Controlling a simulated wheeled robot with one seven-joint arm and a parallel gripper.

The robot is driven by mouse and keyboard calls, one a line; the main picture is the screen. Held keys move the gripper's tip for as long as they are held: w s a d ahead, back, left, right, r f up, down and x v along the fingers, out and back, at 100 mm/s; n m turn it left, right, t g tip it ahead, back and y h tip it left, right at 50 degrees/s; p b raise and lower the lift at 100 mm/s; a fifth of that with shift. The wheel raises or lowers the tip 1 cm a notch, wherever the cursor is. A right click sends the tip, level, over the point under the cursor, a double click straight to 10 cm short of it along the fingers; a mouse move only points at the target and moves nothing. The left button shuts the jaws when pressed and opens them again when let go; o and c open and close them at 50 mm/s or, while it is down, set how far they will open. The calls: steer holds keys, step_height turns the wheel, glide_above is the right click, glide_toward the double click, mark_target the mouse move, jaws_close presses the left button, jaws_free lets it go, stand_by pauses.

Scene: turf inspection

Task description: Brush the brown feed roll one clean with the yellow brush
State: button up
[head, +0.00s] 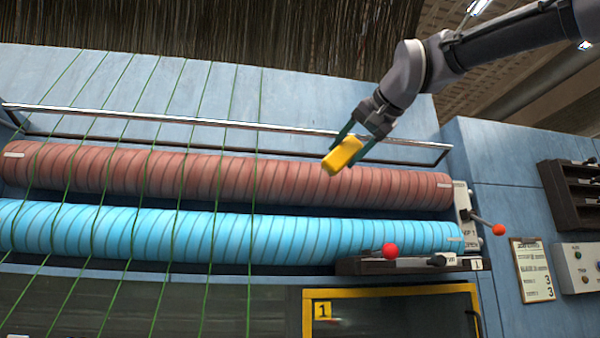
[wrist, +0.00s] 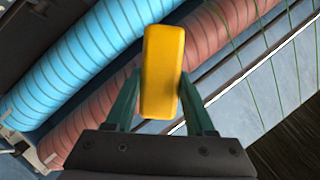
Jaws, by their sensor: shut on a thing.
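My gripper (head: 357,142) is shut on the yellow brush (head: 343,156), a block-shaped thing with rounded edges. In the head view it holds the brush in front of the right half of the brown feed roll (head: 150,172), which has dark spiral grooves. I cannot tell whether the brush touches the roll. In the wrist view the yellow brush (wrist: 163,70) stands between the green fingers of my gripper (wrist: 160,100), with the brown roll (wrist: 222,35) behind it. Any bristles are hidden.
A blue roll (head: 150,233) lies just below the brown one. A metal rail (head: 230,124) runs above them, and green strands cross the left part. Red-knobbed levers (head: 498,229) and a dark ledge (head: 410,265) sit at the right end. A clipboard (head: 533,270) hangs farther right.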

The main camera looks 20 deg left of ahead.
steer(key=s+d, duration=0.5)
steer(key=s, duration=0.3)
steer(key=s+d, duration=0.5)
steer(key=s, duration=0.3)
steer(key=shift+s+d, duration=0.15)
steer(key=shift+s, duration=0.25)
stand_by(0.3)
